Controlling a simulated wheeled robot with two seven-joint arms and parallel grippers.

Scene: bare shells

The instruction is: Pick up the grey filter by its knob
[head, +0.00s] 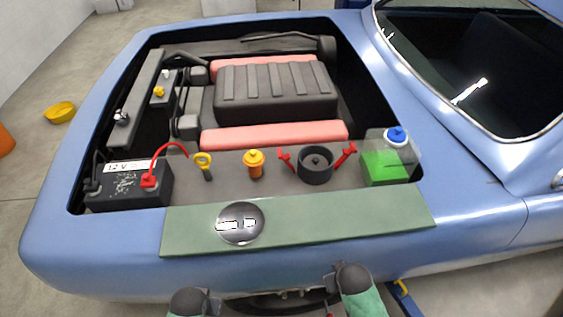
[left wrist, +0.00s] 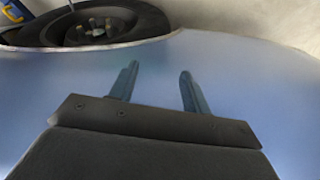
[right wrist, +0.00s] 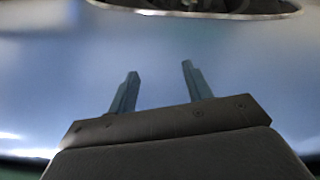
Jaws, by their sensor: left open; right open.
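A dark grey round part with a small centre knob (head: 316,161), which looks like the filter, sits in a dark round housing (head: 316,177) in the engine bay. Red clips stand out on both sides of the housing. It is hard to tell filter from housing at this size. My left gripper (head: 213,306) is low at the front of the car, left of the housing; its fingers are apart and empty in the left wrist view (left wrist: 158,72). My right gripper (head: 329,283) is below the housing in the picture, apart from it; its fingers are open and empty in the right wrist view (right wrist: 160,70).
A shiny round disc (head: 240,222) lies on the green mat (head: 350,223) at the bay's front edge. An orange cap (head: 253,164), yellow dipstick ring (head: 203,160), black battery (head: 130,185) and green-filled reservoir (head: 384,167) flank the housing. The mat's right half is clear.

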